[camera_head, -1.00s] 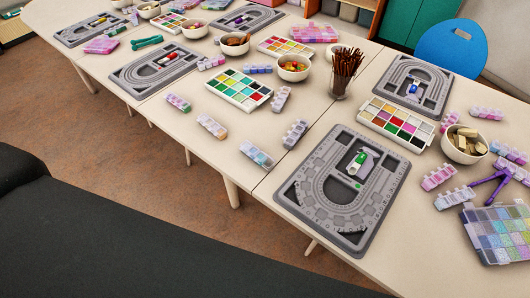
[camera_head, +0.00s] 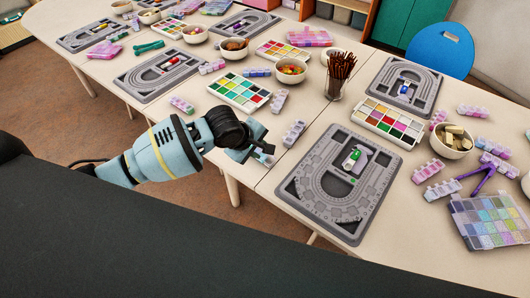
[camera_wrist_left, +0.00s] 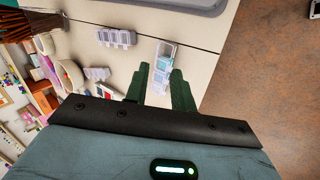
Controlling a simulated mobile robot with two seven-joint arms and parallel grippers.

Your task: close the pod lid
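A small pod (camera_wrist_left: 163,62) with pale blue and whitish compartments lies on the table near its front edge, between and beyond my fingertips in the left wrist view. I cannot tell how its lid stands. In the head view the pod (camera_head: 264,158) is mostly hidden by my left gripper (camera_head: 256,150), which hangs over it. My right gripper is not in view.
Similar pods (camera_head: 293,133) lie nearby, one (camera_head: 181,104) behind my wrist. A grey bead board (camera_head: 336,222) lies to the right and a paint-like bead box (camera_head: 239,91) behind. A cup of brown sticks (camera_head: 338,78) stands further back. The table's front edge is close.

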